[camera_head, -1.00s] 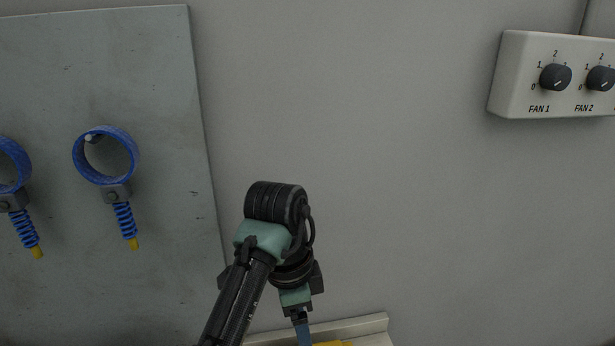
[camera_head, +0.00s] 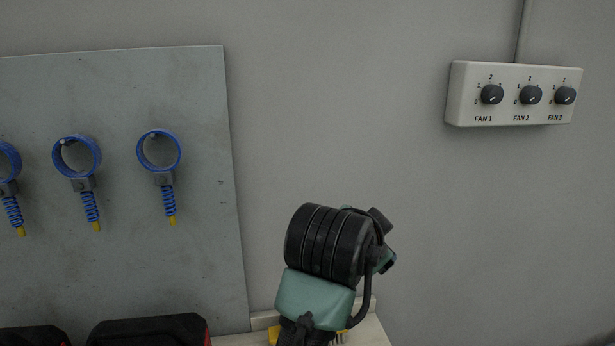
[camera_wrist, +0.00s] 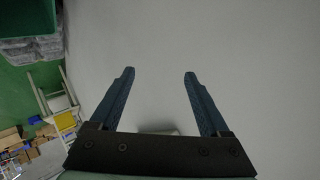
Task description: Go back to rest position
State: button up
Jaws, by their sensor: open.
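My gripper (camera_wrist: 159,75) shows in the wrist view with its two dark blue fingers spread apart. It is open, with nothing between the fingers and a plain grey surface beyond them. In the head view my arm's black and green wrist part stands at the bottom centre, in front of the wall. The gripper fingers cannot be made out in the head view.
A grey panel (camera_head: 120,270) on the left holds blue ring tools (camera_head: 160,150). A white fan switch box (camera_head: 515,115) is on the wall at upper right. Black cases (camera_head: 150,325) stand at lower left. A light ledge (camera_head: 370,335) lies behind my arm. The wrist view shows a yellow-topped stand (camera_wrist: 68,120).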

jog(key=s+a+r+n+t, duration=0.1)
jog(key=s+r+n+t, duration=0.3)
jog(key=r, duration=0.5)
jog(key=s+a+r+n+t, duration=0.1)
jog(key=s+a+r+t, duration=0.1)
jog(key=r+t, duration=0.5)
jog(key=s+a+r+n+t+y, duration=0.2)
jog(key=s+a+r+n+t, duration=0.1)
jog(key=s+r, duration=0.35)
jog(key=s+a+r+n+t+y, duration=0.2)
jog(key=s+a+r+n, duration=0.1)
jog(key=s+r, duration=0.35)
notch_tip(320, 180, up, 16)
jog(key=s+p, duration=0.1)
jog(key=p, duration=1.4)
jog(key=shift+s+a+f+n+t+y+p, duration=0.2)
jog(key=shift+s+a+n+t+y+p, duration=0.1)
jog(key=shift+a+n+y+p, duration=0.1)
